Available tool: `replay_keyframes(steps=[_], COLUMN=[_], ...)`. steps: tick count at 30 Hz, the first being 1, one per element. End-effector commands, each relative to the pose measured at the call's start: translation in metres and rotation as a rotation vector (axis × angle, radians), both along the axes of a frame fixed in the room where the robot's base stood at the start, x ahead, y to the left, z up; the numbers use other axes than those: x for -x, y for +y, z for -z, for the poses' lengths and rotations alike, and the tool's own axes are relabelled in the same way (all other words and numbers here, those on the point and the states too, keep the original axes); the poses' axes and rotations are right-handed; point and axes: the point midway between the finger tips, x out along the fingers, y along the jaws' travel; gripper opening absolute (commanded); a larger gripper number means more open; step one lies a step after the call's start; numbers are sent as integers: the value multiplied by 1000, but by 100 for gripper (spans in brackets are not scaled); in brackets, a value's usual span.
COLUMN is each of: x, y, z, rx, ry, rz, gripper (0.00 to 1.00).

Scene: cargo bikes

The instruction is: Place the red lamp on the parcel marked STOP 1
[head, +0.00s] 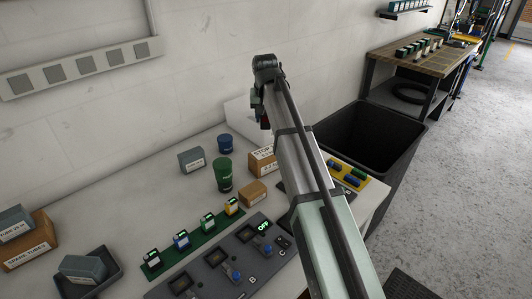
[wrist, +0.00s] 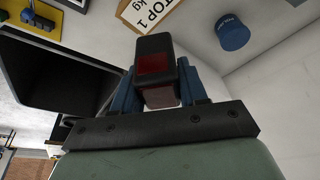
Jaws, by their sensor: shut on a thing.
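My gripper (wrist: 156,82) is shut on the red lamp (wrist: 153,63), a small black block with a red lens, held between two blue fingers in the wrist view. In the head view my gripper (head: 262,108) is up above the back of the bench, and only a bit of red of the lamp (head: 265,123) shows beneath it. The parcel marked STOP 1 (head: 263,157) stands on the bench below, partly hidden by my arm. In the wrist view the parcel (wrist: 150,13) is at the top edge, cut off, with its white label showing; the lamp appears apart from it.
Near the parcel stand a blue cup (head: 225,143), a green cup (head: 223,174), a grey box (head: 191,159) and a small brown box (head: 252,194). A yellow tray (head: 358,180) lies right of my arm. A black bin (head: 400,150) stands beyond the bench's right end.

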Motion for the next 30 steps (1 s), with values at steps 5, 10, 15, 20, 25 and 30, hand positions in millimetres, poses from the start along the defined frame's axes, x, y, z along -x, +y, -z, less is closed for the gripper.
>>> replay_keyframes(steps=[5,10,15,20,25,30], x=[10,10,9,8,9,8], y=[-2,-2,-2,-2,-2,-2], z=[10,32,58,69,86,103], rx=[0,1,1,1,1,1], ry=[1,2,1,1,1,0], rz=[13,15,15,15,15,15], gripper=[11,11,11,11,11,11])
